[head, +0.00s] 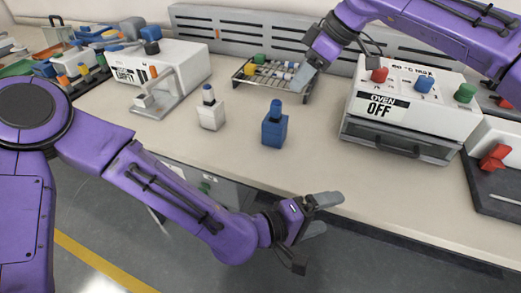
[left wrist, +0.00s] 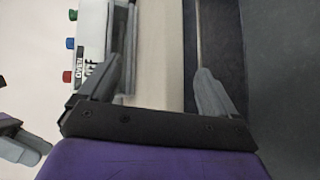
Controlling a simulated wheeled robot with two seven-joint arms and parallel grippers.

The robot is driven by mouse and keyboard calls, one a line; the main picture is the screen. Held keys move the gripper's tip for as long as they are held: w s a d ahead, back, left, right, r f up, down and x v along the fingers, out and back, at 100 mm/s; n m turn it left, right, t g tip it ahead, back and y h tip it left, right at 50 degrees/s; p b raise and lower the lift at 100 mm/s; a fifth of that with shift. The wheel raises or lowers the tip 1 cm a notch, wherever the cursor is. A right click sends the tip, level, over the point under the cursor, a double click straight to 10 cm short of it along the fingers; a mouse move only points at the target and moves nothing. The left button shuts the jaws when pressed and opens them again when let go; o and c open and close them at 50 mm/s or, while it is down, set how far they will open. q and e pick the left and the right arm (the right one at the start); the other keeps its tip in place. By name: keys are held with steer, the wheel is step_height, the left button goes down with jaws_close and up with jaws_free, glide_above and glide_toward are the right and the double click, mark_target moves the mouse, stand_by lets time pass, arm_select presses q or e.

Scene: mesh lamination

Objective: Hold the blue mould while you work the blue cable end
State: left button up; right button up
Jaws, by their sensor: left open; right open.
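The blue mould (head: 274,130) stands upright on the bench in the middle of the head view, with a narrower blue piece on top. I cannot tell whether that piece is the blue cable end. My left gripper (head: 322,213) is open and empty at the bench's front edge, right of and nearer than the mould, apart from it. In the left wrist view its fingers (left wrist: 160,92) are spread over the bench edge with nothing between them. My right gripper (head: 303,76) is open at the wire rack, behind the mould and clear of it.
A wire rack (head: 254,86) holds small coloured pieces at the back. The oven (head: 405,112), marked OFF, stands right. A white block with blue top (head: 210,112) and a white machine (head: 172,72) stand left. The bench around the mould is clear.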

mark_target(271, 132)
arm_select(q)
step_height(271, 132, up, 6)
steer(key=w+d+r+n+t+h, duration=0.1)
steer(key=w+n+h, duration=0.1)
steer(key=w+a+n+t+y, duration=0.2)
steer(key=w+a+n, duration=0.1)
steer(key=n, duration=0.2)
steer(key=w+a+f+n+t+y, duration=0.1)
steer(key=w+a+n+t, duration=0.2)
steer(key=n, duration=0.3)
steer(key=w+a+f+n+t+y, duration=0.1)
steer(key=w+a+n+t+y, duration=0.1)
steer(key=n, duration=0.3)
steer(key=shift+w+a+f+n+y, duration=0.1)
steer(key=shift+w+a+n+y, duration=0.25)
steer(key=shift+w+a, duration=0.2)
steer(key=w+a+n+t+y, duration=0.1)
steer(key=a+n, duration=0.1)
steer(key=w+a+f+n+y, duration=0.1)
steer(key=n, duration=0.2)
steer(key=w+a+n+t+y, duration=0.1)
steer(key=a+n+y, duration=0.1)
steer(key=shift+a+f+t, duration=0.15)
steer(key=shift+a+t, duration=0.15)
steer(key=shift+w+n, duration=0.25)
steer(key=shift+w, duration=0.1)
steer(key=x, duration=0.9)
steer(key=shift+w+d+f, duration=0.1)
steer(key=shift+w+d, duration=0.05)
steer(key=shift+w, duration=0.25)
